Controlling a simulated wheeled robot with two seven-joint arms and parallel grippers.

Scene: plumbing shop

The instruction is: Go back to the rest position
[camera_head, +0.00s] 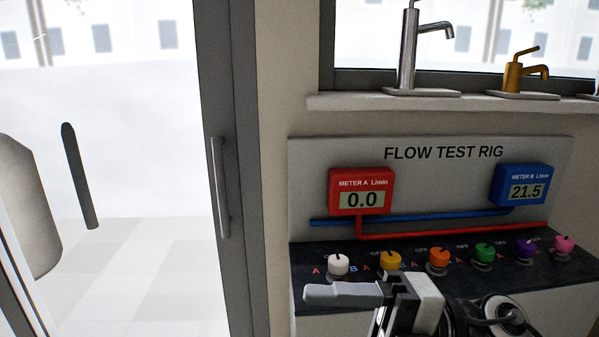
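My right gripper (318,293) is at the bottom of the head view, in front of the flow test rig's black counter (320,273). Its arm comes in from the lower right and its grey fingers point left. The fingers overlap in this view, so I cannot tell whether they are open or shut. No held object shows at them. My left gripper is not in view.
The rig's panel (460,190) carries a red meter A (361,190) reading 0.0 and a blue meter B (525,184) reading 21.5. Several coloured knobs line the counter, including a white knob (338,264). A glass door (100,180) stands left; taps, including a silver tap (407,50), stand above.

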